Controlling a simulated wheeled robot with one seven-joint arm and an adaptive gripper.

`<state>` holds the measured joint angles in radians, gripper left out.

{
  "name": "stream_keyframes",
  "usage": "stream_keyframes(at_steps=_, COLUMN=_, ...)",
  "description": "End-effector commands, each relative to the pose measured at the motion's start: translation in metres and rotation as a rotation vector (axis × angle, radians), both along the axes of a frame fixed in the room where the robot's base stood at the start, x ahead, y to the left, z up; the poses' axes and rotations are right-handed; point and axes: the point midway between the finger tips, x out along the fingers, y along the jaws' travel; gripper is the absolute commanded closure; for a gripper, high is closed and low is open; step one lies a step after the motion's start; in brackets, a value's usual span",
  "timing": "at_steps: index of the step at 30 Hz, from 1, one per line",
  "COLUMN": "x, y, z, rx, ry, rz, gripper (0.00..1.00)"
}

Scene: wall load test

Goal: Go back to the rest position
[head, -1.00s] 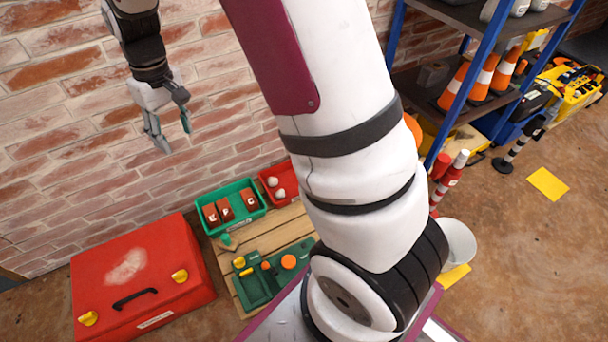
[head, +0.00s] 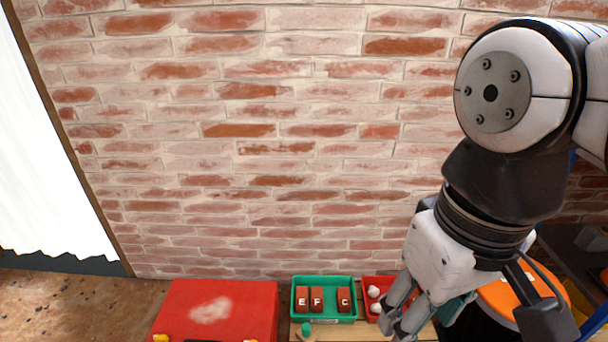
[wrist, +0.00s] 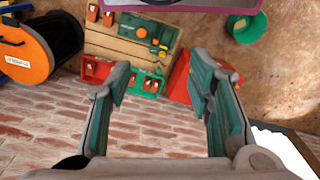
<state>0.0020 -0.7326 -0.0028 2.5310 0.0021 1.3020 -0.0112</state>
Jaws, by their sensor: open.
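My gripper (head: 425,308) hangs at the lower right of the head view, in front of the brick wall and partly over the red bin. In the wrist view my gripper (wrist: 163,90) is open, its two green-padded fingers wide apart with nothing between them. Beyond the fingers the wrist view shows the brick wall (wrist: 60,130) and the wooden pallet top with bins. No rest position is marked in either view.
A green bin (head: 322,319) with lettered red-brown blocks stands beside a red bin (head: 366,282) with pale round items. A red case (head: 250,300) is to their left. An orange-faced drum (head: 500,297) is behind my gripper. The brick wall (head: 240,150) ahead is bare.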

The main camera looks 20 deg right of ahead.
Motion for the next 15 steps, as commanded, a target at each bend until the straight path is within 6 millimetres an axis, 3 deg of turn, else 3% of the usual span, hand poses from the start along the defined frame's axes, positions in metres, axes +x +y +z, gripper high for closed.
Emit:
stream_keyframes(at_steps=4, x=-0.0150, y=-0.0010, z=-0.0038, rx=-0.005, ry=-0.002, rz=-0.010, gripper=0.53)
stream_keyframes(at_steps=15, x=-0.0164, y=-0.0010, z=-0.0043, rx=-0.005, ry=-0.001, rz=-0.011, gripper=0.53)
